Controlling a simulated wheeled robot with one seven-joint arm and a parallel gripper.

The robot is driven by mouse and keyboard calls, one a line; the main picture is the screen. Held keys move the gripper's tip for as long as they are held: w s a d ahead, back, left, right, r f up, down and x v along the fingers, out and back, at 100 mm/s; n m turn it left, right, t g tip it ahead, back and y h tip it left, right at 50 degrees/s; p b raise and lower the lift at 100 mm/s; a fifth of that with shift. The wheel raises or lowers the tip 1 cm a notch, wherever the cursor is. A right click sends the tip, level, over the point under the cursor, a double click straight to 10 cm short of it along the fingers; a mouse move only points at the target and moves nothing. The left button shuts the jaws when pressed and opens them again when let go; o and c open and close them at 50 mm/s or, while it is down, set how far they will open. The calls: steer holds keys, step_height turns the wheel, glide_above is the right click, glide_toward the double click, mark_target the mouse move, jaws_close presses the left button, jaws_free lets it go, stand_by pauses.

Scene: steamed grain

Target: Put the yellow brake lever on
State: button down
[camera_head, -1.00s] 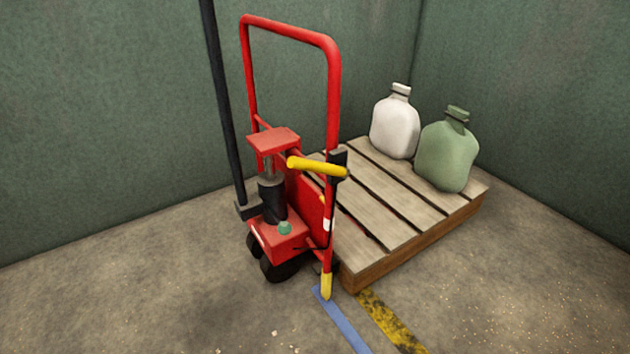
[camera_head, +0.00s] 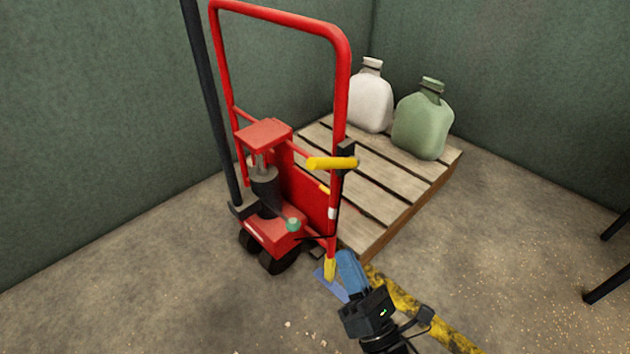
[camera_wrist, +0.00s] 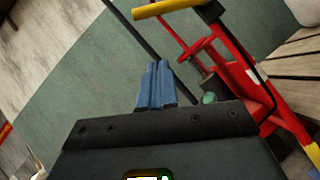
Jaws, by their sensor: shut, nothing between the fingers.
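The yellow brake lever (camera_head: 332,163) is mounted on the right upright of a red pallet jack (camera_head: 340,100), on a black bracket. It sticks out to the left, roughly level. It also shows at the top of the wrist view (camera_wrist: 165,8). My gripper (camera_head: 346,262) is low in front of the jack, near the foot of that upright, below the lever and apart from it. In the wrist view its blue fingers (camera_wrist: 155,84) are shut together with nothing between them.
A black bar (camera_head: 208,95) rises at the jack's left. Dark legs (camera_head: 608,285) stand at the far right.

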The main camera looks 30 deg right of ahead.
steer(key=shift+w+a+r+n, duration=0.1)
steer(key=shift+w+n, duration=0.2)
steer(key=shift+w, duration=0.05)
steer(key=shift+w, duration=0.1)
steer(key=b, duration=0.2)
glide_toward(334, 163)
steer(key=w+a+f, duration=0.2)
steer(key=w+a, duration=0.2)
steer(key=w, duration=0.1)
steer(key=r, duration=0.1)
steer(key=w+d+r, duration=0.1)
steer(key=r, duration=0.1)
steer(key=shift+w+d+r, duration=0.15)
steer(key=shift+d+r, duration=0.15)
steer(key=shift+d, duration=0.1)
steer(key=shift+r, duration=0.15)
